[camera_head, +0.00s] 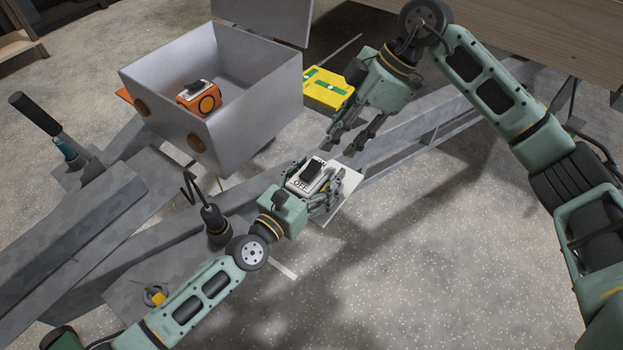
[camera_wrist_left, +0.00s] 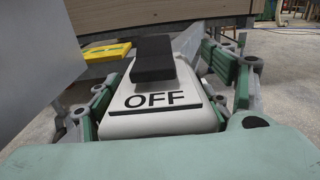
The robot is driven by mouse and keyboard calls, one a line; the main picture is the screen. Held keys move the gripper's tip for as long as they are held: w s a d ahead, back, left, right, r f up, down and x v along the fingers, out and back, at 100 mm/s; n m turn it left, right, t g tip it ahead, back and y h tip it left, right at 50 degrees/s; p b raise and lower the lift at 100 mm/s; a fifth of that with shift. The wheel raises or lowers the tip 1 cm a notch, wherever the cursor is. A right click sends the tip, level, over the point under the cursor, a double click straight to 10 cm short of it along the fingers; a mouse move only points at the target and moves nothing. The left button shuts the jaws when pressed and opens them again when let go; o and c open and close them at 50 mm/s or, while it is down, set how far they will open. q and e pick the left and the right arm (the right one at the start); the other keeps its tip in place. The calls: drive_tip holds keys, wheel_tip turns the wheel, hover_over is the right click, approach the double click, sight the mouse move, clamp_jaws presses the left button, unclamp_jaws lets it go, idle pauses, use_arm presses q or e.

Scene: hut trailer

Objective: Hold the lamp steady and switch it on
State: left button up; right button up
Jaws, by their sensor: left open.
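A white block with a black rocker switch and the word OFF (camera_head: 297,184), which I take to be the lamp or its switch, sits on a pale flat plate (camera_head: 346,206). In the left wrist view the white block (camera_wrist_left: 160,122) is close, with the black rocker (camera_wrist_left: 153,60) standing up beyond the lettering. My left gripper (camera_head: 325,195) is open, its fingers on both sides of the block; I cannot tell whether they touch it. My right gripper (camera_head: 345,142) is open and empty, pointing down above and to the right of the block, apart from it.
A grey open box (camera_head: 240,125) with an orange switch block (camera_head: 199,98) inside stands to the left. A yellow case (camera_head: 328,88) lies behind. Grey metal beams (camera_head: 95,215) run beneath. A wooden panel (camera_head: 530,40) is at the back right. The floor at front right is clear.

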use_arm(q)
drive_tip(key=shift+c, duration=0.3)
drive_tip(key=c, duration=1.2)
use_arm(e)
drive_tip(key=shift+c, duration=0.4)
drive_tip(key=shift+a, duration=0.1)
drive_tip(key=shift+c, duration=0.9)
drive_tip(key=a+n, duration=0.1)
drive_tip(key=n, duration=0.2)
drive_tip(key=s+a+r+n+h, duration=0.1)
drive_tip(key=a+n, duration=0.1)
drive_tip(key=a+r+n+h, duration=0.1)
drive_tip(key=a+n, duration=0.1)
drive_tip(key=n, duration=0.1)
drive_tip(key=shift+s+a+r+n+t, duration=0.1)
drive_tip(key=shift+s+r+n+t, duration=0.05)
drive_tip(key=shift+s+n+t, duration=0.2)
clamp_jaws()
drive_tip(key=shift+s+a+r+n+t+h, duration=0.3)
drive_tip(key=shift+a+r+n+t+h, duration=0.6)
drive_tip(key=shift+n, duration=2.15)
drive_tip(key=shift+s+a+r+n+t+h, duration=0.4)
drive_tip(key=shift+n+h, duration=0.9)
drive_tip(key=shift+n, duration=1.75)
drive_tip(key=shift+s+a+r+n+t+h, duration=0.25)
drive_tip(key=shift+a+r+n+t+h, duration=0.5)
drive_tip(key=shift+n, duration=2.3)
drive_tip(key=shift+d+h, duration=0.25)
drive_tip(key=shift+h, duration=0.1)
